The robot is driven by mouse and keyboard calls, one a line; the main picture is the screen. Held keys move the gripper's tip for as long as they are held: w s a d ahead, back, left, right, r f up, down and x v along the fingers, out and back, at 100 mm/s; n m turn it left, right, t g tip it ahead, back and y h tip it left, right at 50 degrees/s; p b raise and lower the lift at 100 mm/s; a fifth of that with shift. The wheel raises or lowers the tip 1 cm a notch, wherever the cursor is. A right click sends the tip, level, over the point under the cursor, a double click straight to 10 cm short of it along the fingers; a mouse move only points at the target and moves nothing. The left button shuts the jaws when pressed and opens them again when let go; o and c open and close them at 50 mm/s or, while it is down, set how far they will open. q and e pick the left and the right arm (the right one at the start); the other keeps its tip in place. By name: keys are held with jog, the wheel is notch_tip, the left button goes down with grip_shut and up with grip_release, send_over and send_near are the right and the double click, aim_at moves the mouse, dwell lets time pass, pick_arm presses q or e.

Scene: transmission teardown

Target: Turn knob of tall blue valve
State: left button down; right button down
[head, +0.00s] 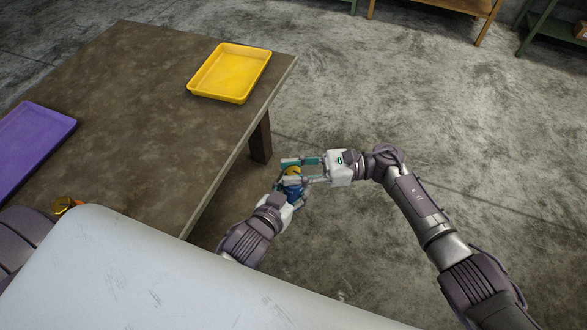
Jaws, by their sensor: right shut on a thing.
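The blue valve (292,189) is small in the head view, held in the air off the right edge of the table. Its yellow knob (293,171) faces my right gripper (298,172), which comes in from the right with one finger on each side of the knob and is shut on it. My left gripper (285,204) is below, at the lower part of the valve. Its fingers are largely hidden by its own wrist and the valve, so its grip cannot be made out.
The brown table (130,95) fills the left. A yellow tray (229,73) lies empty near its far right corner, and a purple tray (30,140) at the left. A small gold-coloured part (66,206) shows at the lower left. The floor to the right is clear; shelves (455,5) stand behind.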

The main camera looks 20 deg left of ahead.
jog(key=shift+w+n+g, duration=0.15)
jog(key=shift+n+g, duration=0.25)
jog(key=shift+g, duration=0.1)
jog(key=c, duration=0.8)
grip_release()
jog(key=shift+h, duration=0.3)
jog(key=shift+d, duration=0.1)
jog(key=v, duration=1.2)
notch_tip(320, 180, up, 10)
jog(key=shift+f, duration=0.1)
